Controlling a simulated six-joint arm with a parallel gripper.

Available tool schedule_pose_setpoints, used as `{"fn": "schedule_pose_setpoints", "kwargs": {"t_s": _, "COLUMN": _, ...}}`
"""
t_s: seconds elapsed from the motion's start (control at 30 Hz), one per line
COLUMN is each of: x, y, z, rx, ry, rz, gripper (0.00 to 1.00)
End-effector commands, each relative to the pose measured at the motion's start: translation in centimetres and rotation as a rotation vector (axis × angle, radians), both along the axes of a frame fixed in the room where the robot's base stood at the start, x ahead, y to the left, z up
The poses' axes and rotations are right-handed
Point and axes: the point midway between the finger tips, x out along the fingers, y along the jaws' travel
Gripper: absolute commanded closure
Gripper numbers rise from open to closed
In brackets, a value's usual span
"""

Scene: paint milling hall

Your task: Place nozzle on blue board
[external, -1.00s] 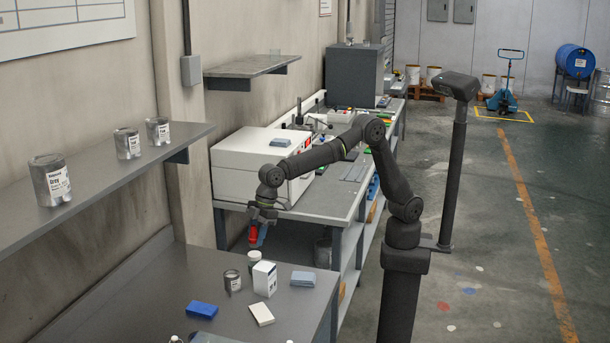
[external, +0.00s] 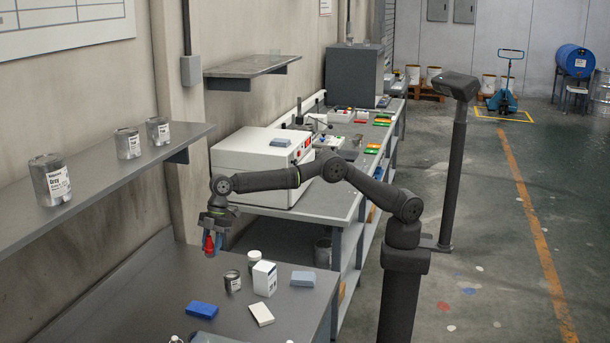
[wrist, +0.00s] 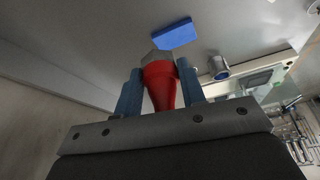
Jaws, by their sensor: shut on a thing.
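The red nozzle (external: 209,244) is held in my gripper (external: 213,246), in the air above the back left part of the near grey table. In the wrist view the nozzle (wrist: 159,86) sits between the two blue fingers of my gripper (wrist: 160,88), with its grey end pointing away from the palm. The blue board (external: 201,310) lies flat on the table, in front of and below the gripper in the external view. The board (wrist: 174,34) also shows beyond the nozzle tip in the wrist view, apart from it.
A white block (external: 261,313) and a grey-blue block (external: 302,279) lie nearby. A wall shelf (external: 100,185) with several cans overhangs at left. Table left of the board is clear.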

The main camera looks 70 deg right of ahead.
Motion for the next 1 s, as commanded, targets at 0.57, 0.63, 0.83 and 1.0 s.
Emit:
{"fn": "schedule_pose_setpoints", "kwargs": {"t_s": 0.57, "x": -2.2, "y": 6.4, "z": -7.2, "rx": 0.002, "ry": -0.001, "rz": 0.002, "gripper": 0.86}}
{"fn": "schedule_pose_setpoints", "kwargs": {"t_s": 0.63, "x": -2.6, "y": 7.7, "z": -8.0, "rx": 0.002, "ry": -0.002, "rz": 0.001, "gripper": 0.86}}
{"fn": "schedule_pose_setpoints", "kwargs": {"t_s": 0.83, "x": -3.4, "y": 10.3, "z": -9.6, "rx": 0.002, "ry": -0.002, "rz": -0.001, "gripper": 0.86}}
{"fn": "schedule_pose_setpoints", "kwargs": {"t_s": 1.0, "x": -3.7, "y": 11.1, "z": -10.0, "rx": 0.003, "ry": -0.002, "rz": -0.002, "gripper": 0.86}}
